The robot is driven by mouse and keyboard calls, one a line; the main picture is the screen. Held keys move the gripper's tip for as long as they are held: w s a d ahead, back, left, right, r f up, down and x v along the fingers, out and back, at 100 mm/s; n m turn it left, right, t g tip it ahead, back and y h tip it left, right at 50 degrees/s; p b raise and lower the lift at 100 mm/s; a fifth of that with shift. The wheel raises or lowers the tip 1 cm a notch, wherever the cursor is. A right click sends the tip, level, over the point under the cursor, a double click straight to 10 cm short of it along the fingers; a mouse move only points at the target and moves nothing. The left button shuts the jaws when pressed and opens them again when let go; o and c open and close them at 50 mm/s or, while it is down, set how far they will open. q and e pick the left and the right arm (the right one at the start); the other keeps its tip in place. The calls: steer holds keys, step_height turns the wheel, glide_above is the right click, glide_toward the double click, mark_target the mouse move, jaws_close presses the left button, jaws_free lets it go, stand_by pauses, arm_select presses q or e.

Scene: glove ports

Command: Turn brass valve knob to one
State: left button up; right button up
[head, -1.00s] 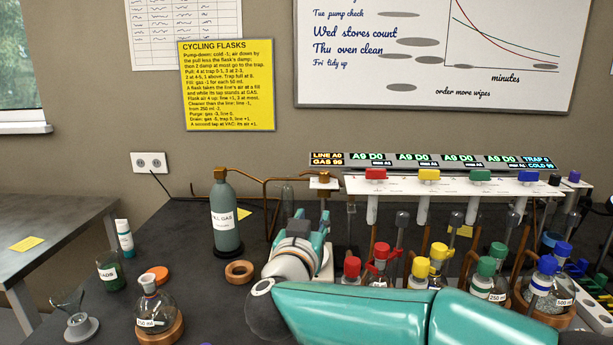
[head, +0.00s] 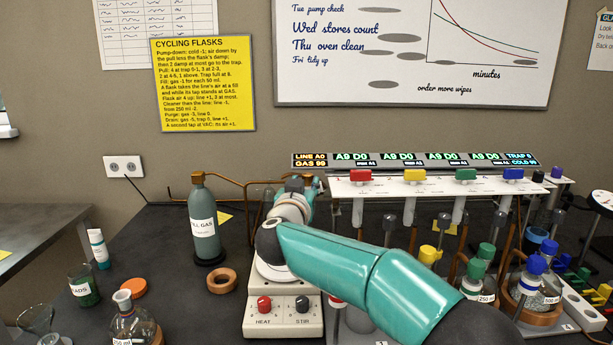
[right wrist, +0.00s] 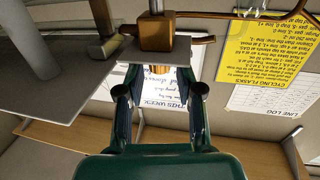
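The brass valve shows in the right wrist view as a square brass block (right wrist: 157,32) above a small pale plate (right wrist: 155,50). A round brass knob (right wrist: 160,69) sticks out under that plate. My right gripper (right wrist: 160,91) has its two fingers apart, with the knob seen in the gap between them. No contact shows, and nothing is held. In the head view my right gripper (head: 306,186) is at the left end of the white manifold and hides most of the valve. My left gripper is in neither view.
A manifold (head: 430,187) with red, yellow, green and blue taps runs to the right. A green gas bottle (head: 203,225) stands left of my right arm. A hotplate stirrer (head: 283,318) is below the arm. Capped flasks and a cork ring (head: 221,281) crowd the bench.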

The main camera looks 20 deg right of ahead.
mark_target(307, 173)
steer(key=shift+p+x, duration=0.3)
steer(key=shift+x, duration=1.7)
jaws_close()
steer(key=m+g+h+p, duration=0.2)
steer(key=p, duration=0.4)
steer(key=m+g+h+p, duration=0.1)
steer(key=m+h+p, duration=0.1)
steer(key=p, duration=0.5)
steer(key=shift+r+g+h, duration=0.4)
steer(key=shift+h, duration=0.1)
steer(key=shift+f+p, duration=0.1)
steer(key=shift+p, duration=0.4)
steer(key=shift+f+m+g+h, duration=0.2)
steer(key=shift+m+g+h, duration=0.1)
